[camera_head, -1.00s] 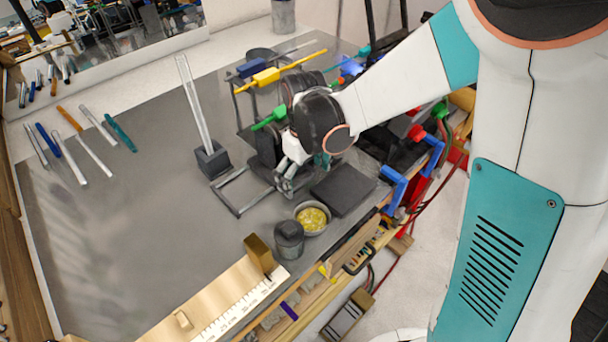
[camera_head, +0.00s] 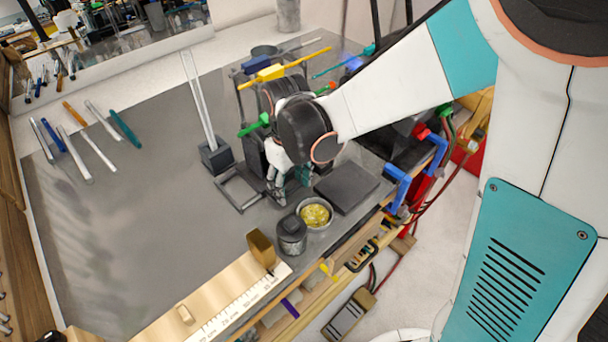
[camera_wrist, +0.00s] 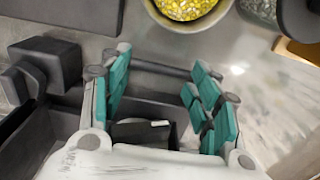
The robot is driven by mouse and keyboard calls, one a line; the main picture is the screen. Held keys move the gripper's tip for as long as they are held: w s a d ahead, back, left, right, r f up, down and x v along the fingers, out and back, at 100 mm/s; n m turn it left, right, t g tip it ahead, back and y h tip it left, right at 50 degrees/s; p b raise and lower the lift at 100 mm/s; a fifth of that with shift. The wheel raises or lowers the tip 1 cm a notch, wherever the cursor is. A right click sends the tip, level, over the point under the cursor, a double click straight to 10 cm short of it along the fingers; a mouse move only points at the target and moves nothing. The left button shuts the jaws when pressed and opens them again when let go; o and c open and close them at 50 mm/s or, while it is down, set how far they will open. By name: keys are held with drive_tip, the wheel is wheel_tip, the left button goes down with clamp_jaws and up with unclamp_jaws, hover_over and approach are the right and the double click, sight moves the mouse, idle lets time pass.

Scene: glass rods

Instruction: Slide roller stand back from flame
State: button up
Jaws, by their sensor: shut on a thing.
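The roller stand (camera_head: 237,193) is a dark metal frame lying low on the grey bench mat, with its rear part hidden behind my wrist. My gripper (camera_head: 279,190) is down at the stand's right end, with my arm coming in from the upper right. In the wrist view, the teal fingers of my gripper (camera_wrist: 165,92) straddle a dark part of the stand, and I take them as shut on it. More of the dark frame of the stand (camera_wrist: 62,118) shows at the left. A blue flame glow (camera_head: 353,63) shows beyond my arm.
A black block holding an upright glass rod (camera_head: 215,157) stands just left of the stand. A dark plate (camera_head: 347,187), a bowl of yellow bits (camera_head: 329,222) and a dark jar (camera_head: 291,236) sit close at the right and front. The mat at left is clear past several rods.

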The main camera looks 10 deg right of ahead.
drive_tip(key=shift+s+a+f, duration=0.35)
drive_tip(key=shift+s, duration=0.2)
drive_tip(key=o, duration=2)
drive_tip(key=shift+w, duration=0.2)
drive_tip(key=shift+r, duration=0.1)
